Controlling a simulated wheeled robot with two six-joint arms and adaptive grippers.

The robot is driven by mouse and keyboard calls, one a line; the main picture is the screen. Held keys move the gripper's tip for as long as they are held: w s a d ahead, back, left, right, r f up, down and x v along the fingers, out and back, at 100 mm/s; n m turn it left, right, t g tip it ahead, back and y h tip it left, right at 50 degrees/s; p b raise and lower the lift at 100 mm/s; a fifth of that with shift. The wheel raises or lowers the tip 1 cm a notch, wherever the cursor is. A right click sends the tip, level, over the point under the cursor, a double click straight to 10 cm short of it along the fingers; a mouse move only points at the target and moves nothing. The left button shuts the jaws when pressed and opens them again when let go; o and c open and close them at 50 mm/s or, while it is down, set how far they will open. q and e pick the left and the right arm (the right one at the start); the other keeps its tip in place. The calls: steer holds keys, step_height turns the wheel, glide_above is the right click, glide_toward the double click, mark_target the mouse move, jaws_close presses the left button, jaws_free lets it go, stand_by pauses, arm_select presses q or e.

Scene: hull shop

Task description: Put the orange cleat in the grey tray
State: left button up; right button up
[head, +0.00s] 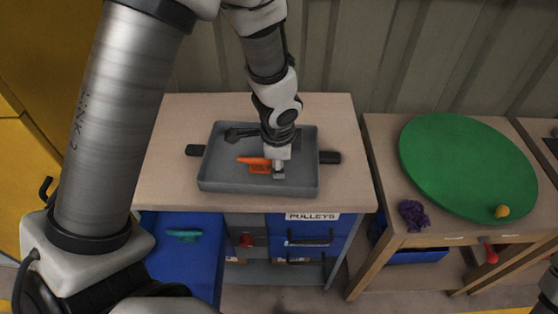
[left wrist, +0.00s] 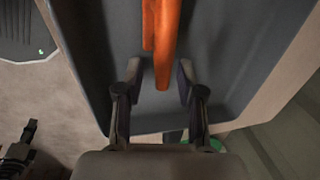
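The grey tray (head: 210,178) lies on the wooden bench, with dark handles at its left and right ends. The orange cleat (head: 258,162) is inside the tray, near its middle. My left gripper (head: 278,172) reaches down into the tray at the cleat's right end. In the left wrist view my left gripper (left wrist: 159,78) is open, its two fingers apart with the end of the orange cleat (left wrist: 163,45) between them. A gap shows on each side of the cleat. The tray wall (left wrist: 90,60) also shows there.
A dark object (head: 240,133) lies in the tray behind the cleat. Bare bench top (head: 170,130) surrounds the tray. Drawers are below the bench.

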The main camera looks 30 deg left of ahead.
arm_select(q)
step_height(320, 180, up, 12)
steer(key=s+d+p, duration=0.1)
steer(key=s+p, duration=0.1)
steer(key=p, duration=0.6)
steer(key=shift+p, duration=0.3)
steer(key=shift+r, duration=0.1)
